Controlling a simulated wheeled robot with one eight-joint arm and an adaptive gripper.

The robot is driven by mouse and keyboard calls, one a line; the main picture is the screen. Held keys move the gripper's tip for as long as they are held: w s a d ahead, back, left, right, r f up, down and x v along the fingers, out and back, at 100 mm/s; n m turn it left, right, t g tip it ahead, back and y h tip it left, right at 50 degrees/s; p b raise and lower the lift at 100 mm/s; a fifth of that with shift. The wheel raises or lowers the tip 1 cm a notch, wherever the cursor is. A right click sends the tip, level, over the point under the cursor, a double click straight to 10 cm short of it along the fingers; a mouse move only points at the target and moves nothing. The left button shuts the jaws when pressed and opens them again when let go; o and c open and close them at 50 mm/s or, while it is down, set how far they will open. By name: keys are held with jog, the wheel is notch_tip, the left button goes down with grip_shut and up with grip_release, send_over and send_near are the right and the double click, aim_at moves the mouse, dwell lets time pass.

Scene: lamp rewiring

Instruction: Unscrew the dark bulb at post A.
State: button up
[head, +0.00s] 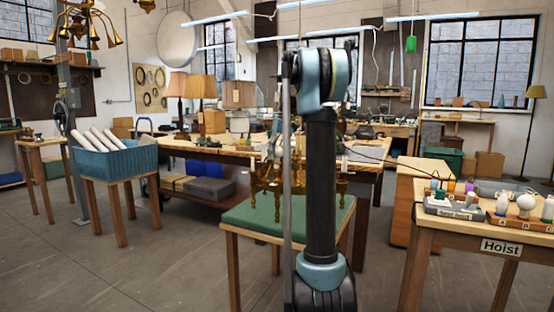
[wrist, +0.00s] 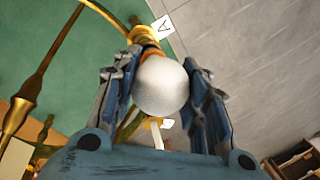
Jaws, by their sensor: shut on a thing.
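A round, pale grey-white bulb (wrist: 162,86) sits between the fingers of my gripper (wrist: 162,68) in the wrist view, one finger on each side. The gripper is shut on it. The bulb's base meets a brass socket (wrist: 146,36), beside a white tag marked A (wrist: 162,26). I cannot tell how far it is threaded in. The brass chandelier (head: 264,183) stands over the green-topped table (head: 240,218) in the head view, partly hidden by my arm. My gripper and the bulb are not clear there.
In the wrist view a curved brass arm (wrist: 22,108) lies left of my gripper. A blue basket (head: 118,161) stands at left. Grey floor lies between.

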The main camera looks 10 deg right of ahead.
jog(key=shift+a+v, duration=0.2)
jog(key=shift+v, duration=0.7)
jog(key=shift+a+v, duration=0.2)
jog(key=shift+v, duration=0.65)
jog(key=shift+r, duration=0.1)
